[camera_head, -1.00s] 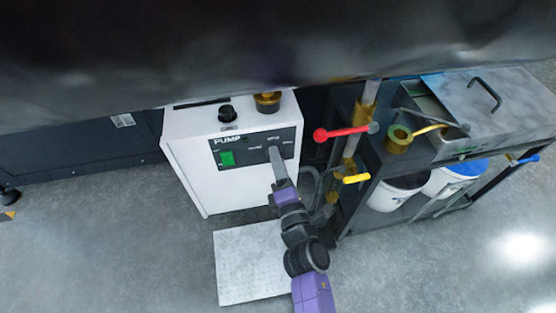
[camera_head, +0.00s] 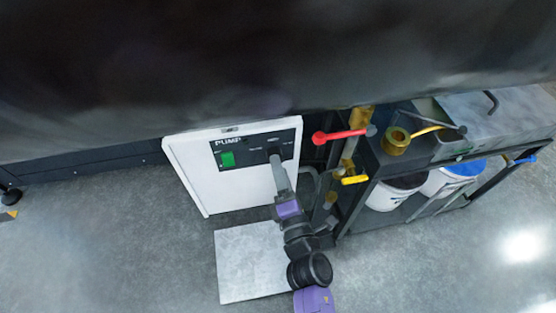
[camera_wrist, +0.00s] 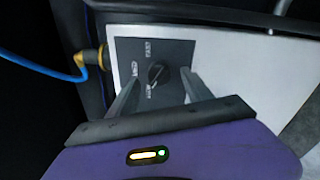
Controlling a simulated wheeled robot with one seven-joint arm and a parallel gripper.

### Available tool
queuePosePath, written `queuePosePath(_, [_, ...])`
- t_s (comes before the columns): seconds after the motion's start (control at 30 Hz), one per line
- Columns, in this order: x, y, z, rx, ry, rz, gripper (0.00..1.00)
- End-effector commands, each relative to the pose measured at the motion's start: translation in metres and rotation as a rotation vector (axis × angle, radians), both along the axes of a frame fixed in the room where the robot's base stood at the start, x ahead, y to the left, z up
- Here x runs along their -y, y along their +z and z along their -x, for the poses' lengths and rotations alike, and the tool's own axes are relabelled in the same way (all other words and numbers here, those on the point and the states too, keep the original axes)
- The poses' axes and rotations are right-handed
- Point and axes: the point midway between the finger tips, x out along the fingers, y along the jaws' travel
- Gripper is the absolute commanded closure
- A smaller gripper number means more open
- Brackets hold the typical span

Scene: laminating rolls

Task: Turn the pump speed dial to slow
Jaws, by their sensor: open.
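The white pump box (camera_head: 205,188) has a black control panel (camera_head: 235,145) marked PUMP, with a green switch (camera_head: 227,159). The dark round dial (camera_wrist: 158,73) shows in the wrist view on that panel, with the labels FAST, a middle one and SLOW around its left side. Which label its pointer faces is too dark to tell. My gripper (camera_wrist: 160,83) is open, its two fingers on either side of the dial; I cannot tell whether they touch it. In the head view my gripper (camera_head: 275,161) reaches the panel's right part and hides the dial.
A red-handled valve (camera_head: 338,135) and a yellow-handled valve (camera_head: 354,180) stand just right of the pump. A dark bench with buckets (camera_head: 398,193) is further right. A blue cable (camera_wrist: 40,68) plugs in beside the panel. A dark overhead mass covers the top of the head view.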

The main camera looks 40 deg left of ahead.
Motion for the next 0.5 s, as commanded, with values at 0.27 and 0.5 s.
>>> queuePosePath(0.27, [0.033, -0.001, 0.025, -0.001, -0.002, 0.001, 0.42])
queuePosePath(0.5, [0.040, -0.003, 0.031, 0.002, 0.000, 0.001, 0.42])
